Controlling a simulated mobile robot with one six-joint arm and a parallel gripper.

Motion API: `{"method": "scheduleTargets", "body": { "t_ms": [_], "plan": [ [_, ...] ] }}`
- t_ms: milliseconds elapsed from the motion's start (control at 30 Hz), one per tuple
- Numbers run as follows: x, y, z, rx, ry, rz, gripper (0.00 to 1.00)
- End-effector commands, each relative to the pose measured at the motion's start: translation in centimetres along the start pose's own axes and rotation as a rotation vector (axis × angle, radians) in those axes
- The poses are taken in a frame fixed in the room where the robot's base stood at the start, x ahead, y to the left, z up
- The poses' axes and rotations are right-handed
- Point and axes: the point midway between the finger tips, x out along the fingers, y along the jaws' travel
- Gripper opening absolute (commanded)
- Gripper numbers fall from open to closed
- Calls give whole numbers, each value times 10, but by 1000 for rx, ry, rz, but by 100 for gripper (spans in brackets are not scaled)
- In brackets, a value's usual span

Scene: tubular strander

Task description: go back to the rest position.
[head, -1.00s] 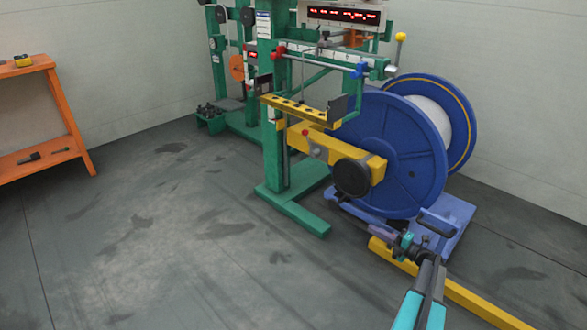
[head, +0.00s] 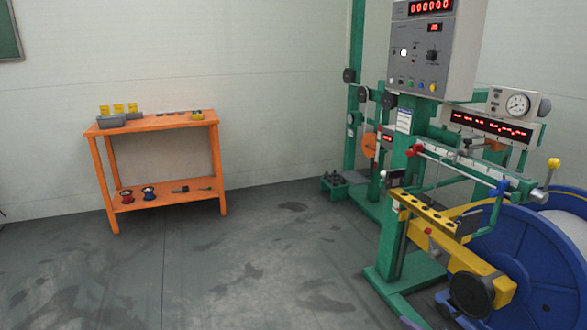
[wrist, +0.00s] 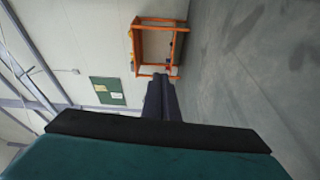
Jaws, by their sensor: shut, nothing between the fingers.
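My gripper (wrist: 162,88) shows in the wrist view, its dark fingers together with nothing between them. It points through free air toward an orange table far ahead, touching nothing. The wrist picture is turned sideways. The place named as the rest position is not marked in either view.
An orange table (head: 152,124) with yellow-marked bins stands by the back wall; it also shows in the wrist view (wrist: 134,50). A green machine (head: 391,240) with a control box (head: 432,50) and a blue reel (head: 522,240) fills the right. Floor between is clear.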

Motion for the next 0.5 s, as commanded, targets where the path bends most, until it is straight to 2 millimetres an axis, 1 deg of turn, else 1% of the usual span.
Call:
{"method": "scheduleTargets", "body": {
  "t_ms": [33, 200, 400, 500],
  "plan": [
    [16, 13, -16, 12, 6, 1, 0],
    [61, 30, -50, 59, -17, 4, 0],
    [106, 46, -86, 137, -87, -10, 0],
    [123, 51, -102, 188, -139, -25, 0]
  ]
}}
